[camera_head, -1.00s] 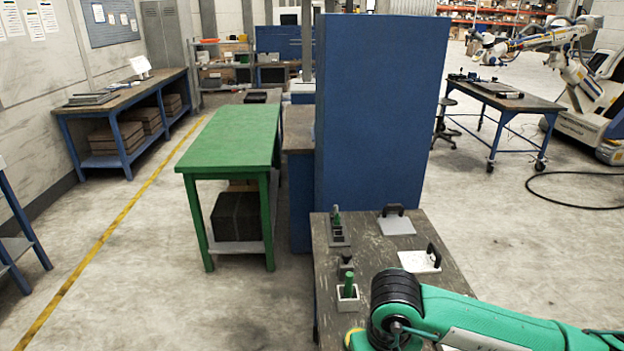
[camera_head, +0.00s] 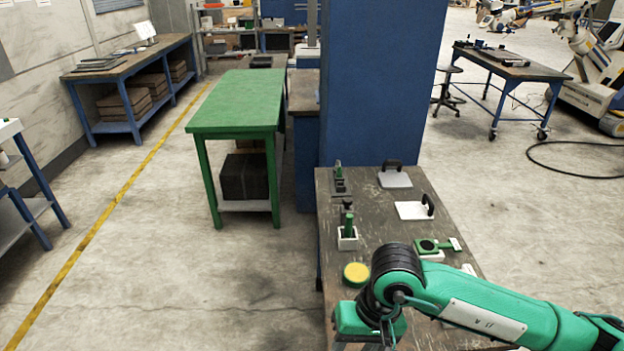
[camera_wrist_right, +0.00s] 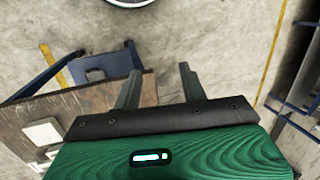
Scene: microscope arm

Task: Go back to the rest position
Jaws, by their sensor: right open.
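My right arm, green with black joints, comes in from the lower right in the head view, over the near part of the worn dark worktable (camera_head: 358,210). In the right wrist view my right gripper (camera_wrist_right: 160,88) is open, its two dark fingers apart with nothing between them. The left finger overlaps the edge of a brown tabletop (camera_wrist_right: 75,105); bare floor shows between the fingers. In the head view the right fingertips are cut off by the lower frame edge. My left gripper is not in view.
On the worktable are a yellow round disc (camera_head: 356,273), a white holder with a green piece (camera_head: 347,236), a green handled part (camera_head: 432,246) and two pale plates with dark handles, one a white plate (camera_head: 413,210). A blue cabinet (camera_head: 380,90) stands behind. A green table (camera_head: 240,100) is left.

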